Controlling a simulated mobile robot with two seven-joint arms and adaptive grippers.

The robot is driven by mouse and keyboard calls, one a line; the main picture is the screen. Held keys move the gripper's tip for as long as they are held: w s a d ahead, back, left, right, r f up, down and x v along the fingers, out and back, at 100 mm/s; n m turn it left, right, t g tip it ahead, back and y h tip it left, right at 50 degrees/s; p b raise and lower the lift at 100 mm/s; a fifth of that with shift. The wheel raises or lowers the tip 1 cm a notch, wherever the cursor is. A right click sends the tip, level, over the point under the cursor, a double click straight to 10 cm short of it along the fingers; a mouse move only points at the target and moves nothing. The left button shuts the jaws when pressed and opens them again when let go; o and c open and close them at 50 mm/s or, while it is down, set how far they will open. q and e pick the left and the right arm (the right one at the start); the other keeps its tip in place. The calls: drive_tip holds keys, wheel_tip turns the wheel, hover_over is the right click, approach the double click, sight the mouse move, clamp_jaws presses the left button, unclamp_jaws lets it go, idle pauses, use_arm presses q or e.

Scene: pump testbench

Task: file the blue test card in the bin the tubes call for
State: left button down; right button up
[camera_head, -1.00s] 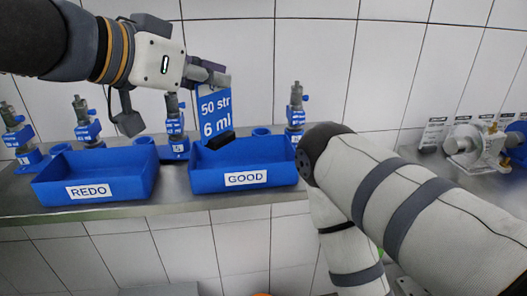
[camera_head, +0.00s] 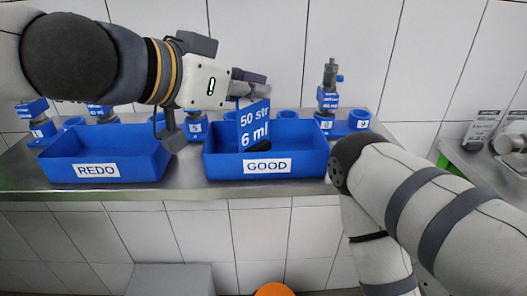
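The blue test card (camera_head: 254,122) reads "50 str 6 ml" and is held upright by my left gripper (camera_head: 256,88), which is shut on its top edge. The card's lower part is inside the outline of the GOOD bin (camera_head: 310,163); a dark block at its foot shows there. I cannot tell whether the card touches the bin floor. The REDO bin (camera_head: 130,170) stands to the left. The tubes are not clearly visible. My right arm comes in from the right; its gripper is out of view.
Blue pump units stand along the back of the steel shelf, one clear at the right (camera_head: 328,98) and others partly hidden by my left arm. Metal equipment (camera_head: 508,142) sits at the far right. An orange round thing (camera_head: 274,289) shows below.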

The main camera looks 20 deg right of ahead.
use_arm(q)
drive_tip(key=c, duration=1.7)
unclamp_jaws()
drive_tip(key=shift+r, duration=0.15)
drive_tip(key=v, duration=0.7)
drive_tip(key=shift+s+a, duration=0.15)
